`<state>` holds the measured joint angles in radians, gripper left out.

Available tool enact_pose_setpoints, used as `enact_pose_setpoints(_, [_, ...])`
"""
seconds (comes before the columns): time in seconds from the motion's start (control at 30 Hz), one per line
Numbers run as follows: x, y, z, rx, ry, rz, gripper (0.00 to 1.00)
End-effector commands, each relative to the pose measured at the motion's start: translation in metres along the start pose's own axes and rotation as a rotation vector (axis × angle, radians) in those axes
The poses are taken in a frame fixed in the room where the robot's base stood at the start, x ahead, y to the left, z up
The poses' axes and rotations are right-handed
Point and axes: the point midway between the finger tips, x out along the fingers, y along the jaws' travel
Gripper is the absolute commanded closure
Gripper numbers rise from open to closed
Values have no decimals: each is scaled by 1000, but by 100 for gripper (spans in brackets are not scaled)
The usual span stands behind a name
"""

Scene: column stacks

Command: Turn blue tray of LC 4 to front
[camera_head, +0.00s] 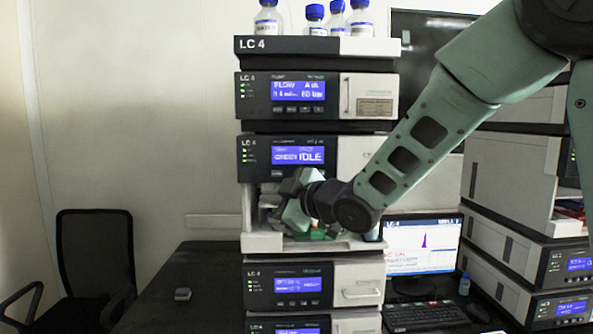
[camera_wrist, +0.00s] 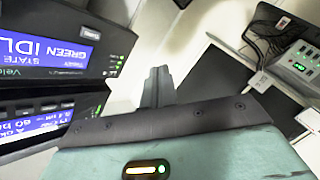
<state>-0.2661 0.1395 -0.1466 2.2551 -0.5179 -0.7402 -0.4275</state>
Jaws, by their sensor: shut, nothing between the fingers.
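The LC 4 column (camera_head: 262,45) stands in the middle of the head view. Its open compartment (camera_head: 250,241) lies below the module whose screen reads IDLE (camera_head: 298,156). A green tray (camera_head: 318,235) shows in part low in that compartment, behind my gripper. I cannot make out a blue tray; my gripper and wrist cover much of the opening. My gripper (camera_head: 293,210) is at the compartment's front. In the wrist view my gripper (camera_wrist: 158,72) is shut and empty, its fingers together beside a module screen (camera_wrist: 45,45) that reads GREEN, IDLE and STATE.
Several bottles (camera_head: 268,18) stand on top of the column. A monitor (camera_head: 422,245) and keyboard (camera_head: 425,316) are at its right, with another instrument stack (camera_head: 510,180) beyond. A chair (camera_head: 95,250) stands at far left.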

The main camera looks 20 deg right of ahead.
Motion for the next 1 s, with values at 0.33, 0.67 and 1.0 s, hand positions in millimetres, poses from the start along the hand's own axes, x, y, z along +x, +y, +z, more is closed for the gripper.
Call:
enact_pose_setpoints(0.33, [1,22,-5,-66,70,44,100])
enact_pose_setpoints(0.67, [4,24,-4,-64,68,44,100])
enact_pose_setpoints(1.0, [32,49,12,-63,67,44,100])
